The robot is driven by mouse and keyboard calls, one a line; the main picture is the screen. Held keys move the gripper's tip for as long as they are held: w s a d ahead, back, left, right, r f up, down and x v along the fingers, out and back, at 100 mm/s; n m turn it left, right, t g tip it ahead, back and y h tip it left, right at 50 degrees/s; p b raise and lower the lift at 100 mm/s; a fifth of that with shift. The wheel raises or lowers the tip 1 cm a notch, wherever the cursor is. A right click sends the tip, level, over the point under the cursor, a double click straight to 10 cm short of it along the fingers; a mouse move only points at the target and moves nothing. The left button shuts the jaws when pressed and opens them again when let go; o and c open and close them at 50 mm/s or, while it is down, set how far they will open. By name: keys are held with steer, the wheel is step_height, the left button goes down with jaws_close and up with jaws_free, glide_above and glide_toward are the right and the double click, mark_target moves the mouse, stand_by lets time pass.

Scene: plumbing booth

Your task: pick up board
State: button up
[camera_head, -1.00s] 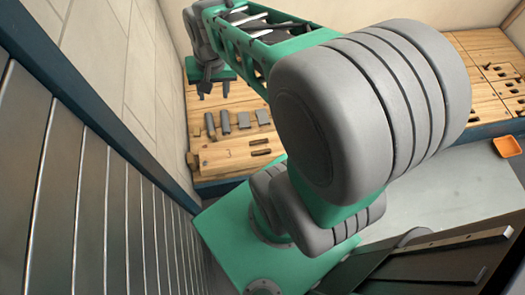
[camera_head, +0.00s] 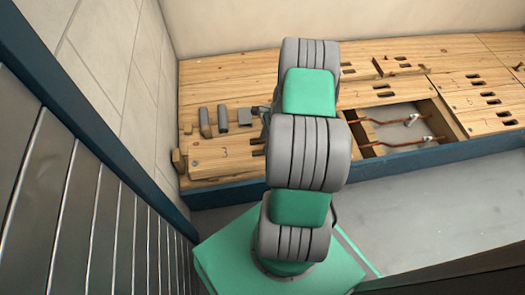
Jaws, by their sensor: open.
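Wooden boards with slots are set in the bench top; I cannot tell which one the task means. My arm stands upright across the middle of the view and hides my gripper. A small dark grey piece shows at the arm's left edge, but I cannot tell whether it belongs to the gripper.
Several grey blocks (camera_head: 222,118) stand on the bench left of my arm. A small wooden block (camera_head: 179,161) is at the bench's left front corner. A tiled wall (camera_head: 105,60) and slatted metal panel (camera_head: 85,220) close off the left. The grey floor (camera_head: 400,220) at right is clear.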

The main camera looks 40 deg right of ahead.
steer(key=shift+x, duration=1.1)
steer(key=shift+c, duration=0.3)
steer(key=shift+r, duration=0.1)
jaws_close()
steer(key=shift+d, duration=0.1)
